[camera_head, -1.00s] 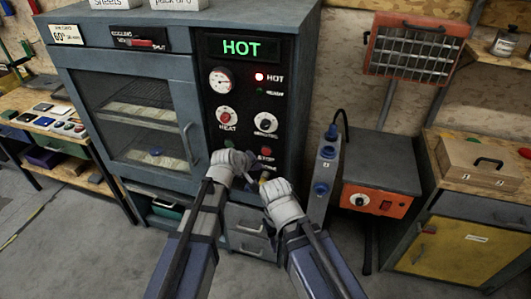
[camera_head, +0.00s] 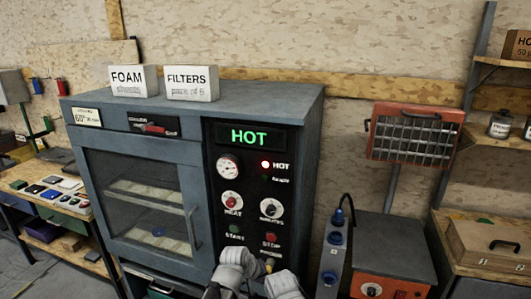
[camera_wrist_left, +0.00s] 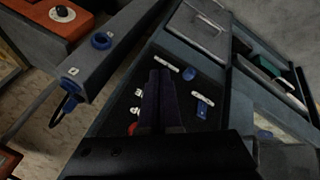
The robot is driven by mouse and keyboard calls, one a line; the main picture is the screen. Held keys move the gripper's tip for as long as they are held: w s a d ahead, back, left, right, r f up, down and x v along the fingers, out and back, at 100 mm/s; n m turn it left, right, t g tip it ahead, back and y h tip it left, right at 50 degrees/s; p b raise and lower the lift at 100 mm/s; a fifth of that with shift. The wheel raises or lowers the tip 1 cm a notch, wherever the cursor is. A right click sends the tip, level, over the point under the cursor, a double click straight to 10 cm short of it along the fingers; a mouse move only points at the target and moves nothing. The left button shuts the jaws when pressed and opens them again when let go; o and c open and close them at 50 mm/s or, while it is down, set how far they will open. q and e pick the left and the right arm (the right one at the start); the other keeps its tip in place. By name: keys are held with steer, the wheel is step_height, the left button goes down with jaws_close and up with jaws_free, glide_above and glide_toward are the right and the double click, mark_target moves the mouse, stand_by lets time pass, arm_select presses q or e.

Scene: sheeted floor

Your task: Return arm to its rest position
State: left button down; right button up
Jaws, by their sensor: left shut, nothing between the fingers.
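My left gripper (camera_head: 240,264) is at the bottom of the head view, in front of the lower control panel of the grey oven. In the left wrist view its dark fingers (camera_wrist_left: 160,88) are together with nothing between them, in front of the black panel. My right gripper (camera_head: 283,286) is close beside it on the right, cut by the bottom edge. Its fingertips are hidden, so its opening cannot be told. The oven (camera_head: 150,142) has its glass door shut, and its display (camera_head: 249,136) reads HOT with a red lamp lit.
A grey socket strip (camera_head: 331,258) and an orange-fronted box (camera_head: 385,285) stand right of the oven. A caged heater (camera_head: 415,133) is above them. A wooden case (camera_head: 485,245) sits far right. Labelled FOAM (camera_head: 133,81) and FILTERS (camera_head: 191,83) boxes are on top of the oven.

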arm_select(q)
steer(key=s+a+f+m+g+y, duration=0.1)
steer(key=s+a+m+g+y, duration=0.1)
steer(key=s, duration=0.7)
steer(key=s+a+f+m+g+y, duration=0.2)
steer(key=s+a+m+g, duration=0.1)
steer(key=s, duration=0.5)
steer(key=shift+s+a+m+g+y, duration=0.15)
steer(key=shift+s+m+g+y, duration=0.2)
steer(key=shift+m, duration=0.55)
stand_by(0.7)
